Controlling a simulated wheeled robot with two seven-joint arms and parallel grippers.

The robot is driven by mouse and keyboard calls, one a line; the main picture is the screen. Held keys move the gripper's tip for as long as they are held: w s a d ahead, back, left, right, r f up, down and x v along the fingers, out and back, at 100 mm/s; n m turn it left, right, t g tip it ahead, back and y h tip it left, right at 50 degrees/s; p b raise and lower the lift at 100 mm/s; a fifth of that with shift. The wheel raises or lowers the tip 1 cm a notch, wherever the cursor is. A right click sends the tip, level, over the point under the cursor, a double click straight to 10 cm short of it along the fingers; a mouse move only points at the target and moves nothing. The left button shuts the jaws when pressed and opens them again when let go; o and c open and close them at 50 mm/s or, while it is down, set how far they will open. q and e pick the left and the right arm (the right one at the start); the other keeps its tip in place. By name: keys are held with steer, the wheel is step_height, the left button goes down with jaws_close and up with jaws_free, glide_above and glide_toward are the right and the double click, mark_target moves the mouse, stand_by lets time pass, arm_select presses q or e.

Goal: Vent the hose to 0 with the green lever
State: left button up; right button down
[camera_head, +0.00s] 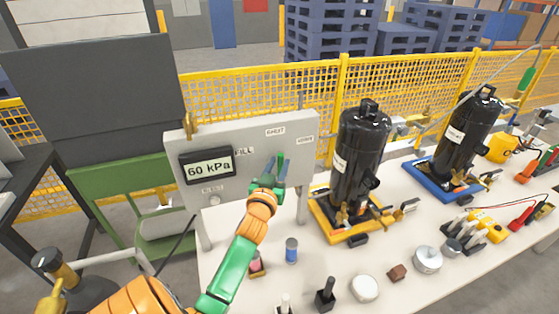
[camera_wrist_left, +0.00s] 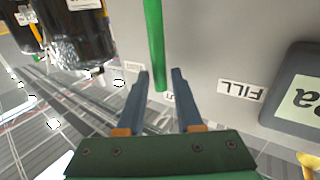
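A grey panel (camera_head: 235,135) stands upright on the table. Its display (camera_head: 207,165) reads 60 kPa. In the left wrist view, the green lever (camera_wrist_left: 154,40) hangs along the panel face, its lower end between my left gripper's fingers (camera_wrist_left: 158,78). The fingers are parted, with a gap visible on either side of the lever. A FILL label (camera_wrist_left: 240,91) is beside the gripper. My right gripper is not in view.
Two black compressors stand on the table, one on a yellow pallet base (camera_head: 340,231) close to the gripper's right, another on a blue base (camera_head: 440,183). Small parts, including a blue can (camera_head: 291,250) and a white disc (camera_head: 365,288), lie in front. A yellow fence (camera_head: 245,89) stands behind.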

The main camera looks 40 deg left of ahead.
mark_target(280, 166)
arm_select(q)
steer(key=shift+w+a+f, duration=0.25)
steer(key=shift+w+a, duration=0.05)
steer(key=shift+w, duration=0.25)
steer(key=shift+w+a+f, duration=0.2)
steer(key=shift+w+a, duration=0.1)
steer(key=shift+w, duration=0.25)
steer(key=shift+w+a+f, duration=0.15)
steer(key=shift+w, duration=0.1)
steer(key=shift+s+d+r, duration=0.2)
steer(key=shift+s, duration=0.1)
steer(key=shift+c, duration=0.9)
steer(key=shift+s, duration=0.1)
jaws_close()
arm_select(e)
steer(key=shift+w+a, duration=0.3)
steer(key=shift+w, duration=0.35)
